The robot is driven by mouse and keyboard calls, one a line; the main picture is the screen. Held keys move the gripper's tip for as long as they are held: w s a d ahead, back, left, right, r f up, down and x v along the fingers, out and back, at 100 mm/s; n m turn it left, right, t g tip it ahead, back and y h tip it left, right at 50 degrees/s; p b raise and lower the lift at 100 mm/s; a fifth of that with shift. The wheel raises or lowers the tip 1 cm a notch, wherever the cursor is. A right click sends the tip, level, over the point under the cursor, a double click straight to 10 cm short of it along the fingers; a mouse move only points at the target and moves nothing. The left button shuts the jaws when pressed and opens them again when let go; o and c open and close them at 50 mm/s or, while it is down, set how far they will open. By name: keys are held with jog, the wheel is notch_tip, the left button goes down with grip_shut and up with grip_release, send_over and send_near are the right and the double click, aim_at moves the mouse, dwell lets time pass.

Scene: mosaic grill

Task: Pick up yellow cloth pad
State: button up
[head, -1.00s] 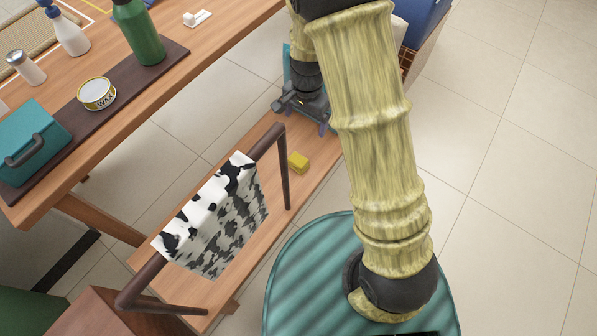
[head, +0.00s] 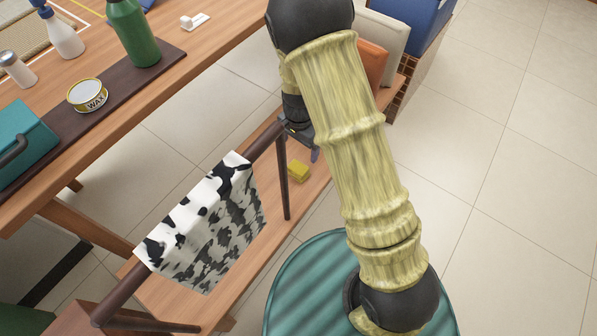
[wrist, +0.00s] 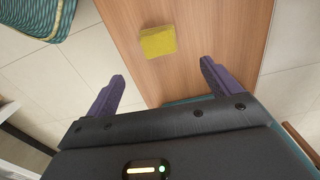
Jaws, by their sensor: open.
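The yellow cloth pad (head: 298,172) is a small yellow block lying on the low wooden bench, close to the post of the dark rail. In the wrist view the pad (wrist: 158,41) lies on the wood ahead of my gripper (wrist: 164,82), between the lines of the two purple fingers and a little left of centre. My gripper is open, with nothing between its fingers, and apart from the pad. In the head view my gripper (head: 315,154) is mostly hidden behind my arm, above the bench and just beyond the pad.
A dark rail (head: 283,180) with a black-and-white spotted cloth (head: 205,222) stands on the bench (head: 262,240), left of the pad. A table (head: 190,62) with a green bottle (head: 133,35) and wax tin (head: 88,95) is at left. Open tiled floor lies right.

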aim_at(299, 166)
notch_tip(299, 166, down, 6)
jog(key=shift+f+b, duration=0.15)
jog(key=shift+b, duration=0.7)
jog(key=f+b, duration=0.2)
jog(key=f, duration=0.3)
jog(key=shift+s+f, duration=0.1)
jog(key=shift+s, duration=0.1)
jog(key=c, duration=1.1)
